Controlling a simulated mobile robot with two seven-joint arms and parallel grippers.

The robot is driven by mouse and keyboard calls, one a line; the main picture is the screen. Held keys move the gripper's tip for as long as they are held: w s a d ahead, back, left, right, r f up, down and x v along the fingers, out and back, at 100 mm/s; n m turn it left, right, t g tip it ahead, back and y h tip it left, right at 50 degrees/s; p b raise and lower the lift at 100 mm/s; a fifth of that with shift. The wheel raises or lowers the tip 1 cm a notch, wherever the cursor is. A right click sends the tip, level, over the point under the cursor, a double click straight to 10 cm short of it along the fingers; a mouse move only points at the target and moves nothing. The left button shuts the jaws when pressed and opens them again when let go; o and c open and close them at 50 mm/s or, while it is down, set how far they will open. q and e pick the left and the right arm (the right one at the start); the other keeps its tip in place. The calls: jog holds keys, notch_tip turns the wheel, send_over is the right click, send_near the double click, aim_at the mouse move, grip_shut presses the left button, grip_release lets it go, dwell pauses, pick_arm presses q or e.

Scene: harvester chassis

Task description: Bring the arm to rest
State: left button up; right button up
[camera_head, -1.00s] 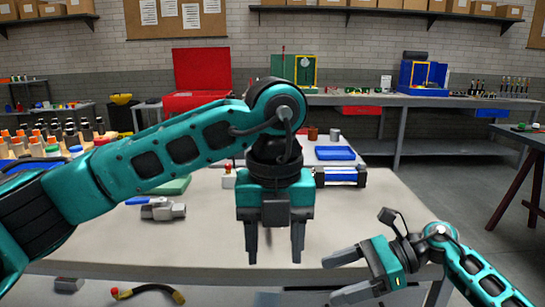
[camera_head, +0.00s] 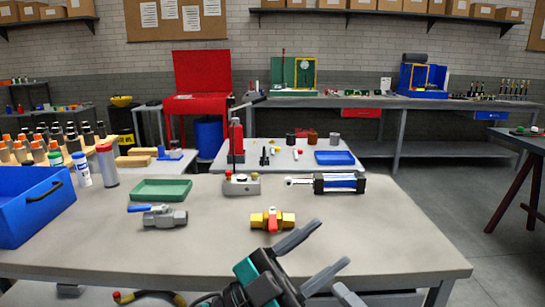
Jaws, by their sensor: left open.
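My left gripper (camera_head: 334,241) is low at the bottom middle of the head view, over the front edge of the workbench (camera_head: 90,250). Its two grey fingers point up and to the right, spread apart with nothing between them. Its teal body is cut off by the bottom edge, and the rest of the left arm is out of sight. A grey finger-like tip just right of it at the bottom edge is probably part of my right gripper (camera_head: 347,296); too little shows to tell its state.
A valve with a red handle (camera_head: 272,220) lies just beyond the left gripper. A blue-handled valve (camera_head: 160,216), green tray (camera_head: 161,190), blue crate (camera_head: 32,208) and blue-black cylinder (camera_head: 340,183) are also on the bench. The bench's right part is clear.

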pick_arm(q)
jog(key=w+a+f+n+t+y+p, duration=0.1)
jog(key=w+a+f+n+t+y, duration=0.1)
jog(key=a+f+n+t+y, duration=1.15)
jog(key=s+a+f+n+g+y, duration=0.2)
jog(key=s+a+f+g, duration=0.1)
jog(key=f, duration=0.4)
jog(key=s+a+f+n+g+y, duration=0.2)
jog(key=s+a+f+g+y, duration=0.1)
jog(key=s+f, duration=0.2)
jog(key=s+a+f+n+g+y, duration=0.3)
jog(key=s+a+f, duration=0.1)
jog(key=f, duration=0.5)
jog(key=shift+s+p, duration=0.3)
jog(key=shift+p, duration=0.05)
pick_arm(e)
jog(key=s+d+f+m+g+h, duration=0.3)
jog(key=s+f+m+h, duration=0.2)
jog(key=m, duration=0.5)
jog(key=s+d+f+m+g+h, duration=0.3)
jog(key=s+f+m+h, duration=0.1)
jog(key=s+f+m, duration=0.6)
jog(key=shift+s+h, duration=0.4)
jog(key=shift+s, duration=0.1)
